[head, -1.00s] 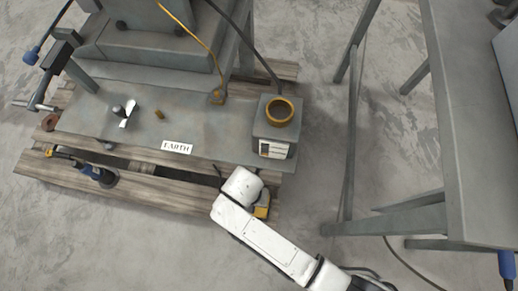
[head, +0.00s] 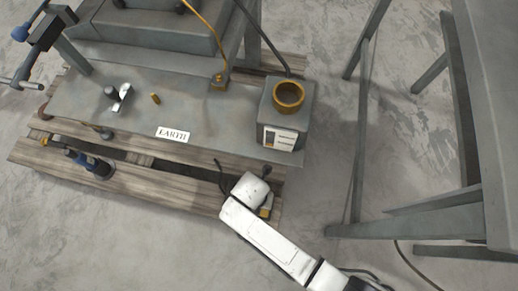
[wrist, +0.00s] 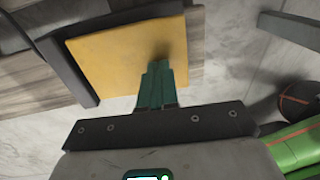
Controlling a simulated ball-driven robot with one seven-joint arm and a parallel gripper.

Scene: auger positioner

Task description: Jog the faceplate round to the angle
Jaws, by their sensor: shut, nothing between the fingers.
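A flat yellow pad (wrist: 125,58) with a dark edge fills the upper middle of the wrist view. A little yellow (head: 266,208) shows beside my white arm at the pallet's front right in the head view; it looks like the same pad. My gripper (wrist: 158,66) has its dark green fingers together and empty, with the tips over the pad and a dark shadow at them. I cannot tell whether they touch it. In the head view my arm hides the gripper. I cannot make out the faceplate in either view.
A grey box (head: 286,112) with a brass ring (head: 288,96) stands on the plate's right corner. An EARTH label (head: 173,133) lies on the plate. A blue-handled tool (head: 90,163) is at the pallet's front left. A grey bench (head: 495,130) stands right; bare floor lies between.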

